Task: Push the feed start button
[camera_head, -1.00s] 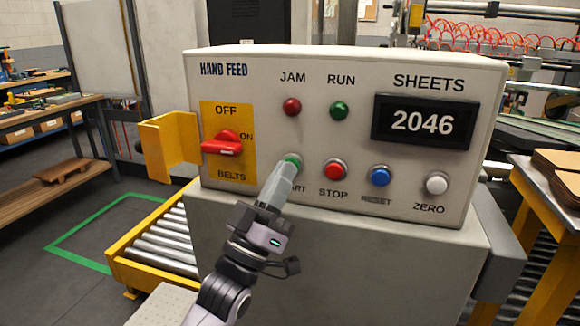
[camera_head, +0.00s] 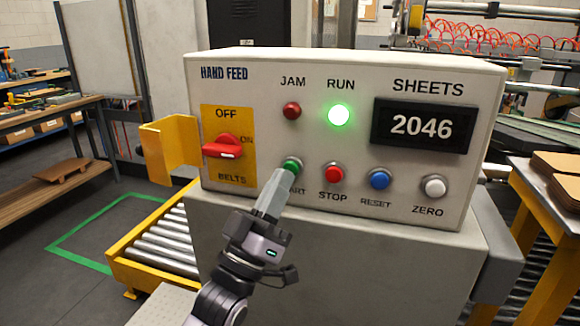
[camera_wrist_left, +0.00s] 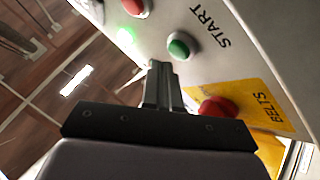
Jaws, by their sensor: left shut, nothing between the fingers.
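The green START button (camera_head: 292,164) sits on the front of the grey HAND FEED panel (camera_head: 345,66), left of the STOP button. My left gripper (camera_head: 283,178) is shut and empty, its fingertips just below and in front of the START button in the head view. In the left wrist view, the START button (camera_wrist_left: 180,46) shows whole, slightly beyond the shut fingertips (camera_wrist_left: 160,68), with a small gap. The green RUN lamp (camera_head: 339,115) is lit. My right gripper is in neither view.
A red STOP button (camera_head: 334,172), a blue RESET button (camera_head: 379,177) and a white ZERO button (camera_head: 435,186) line up to the right. The red belts switch (camera_head: 224,146) is on the left. The SHEETS display (camera_head: 423,125) reads 2046. A yellow bracket (camera_head: 169,148) juts out at left.

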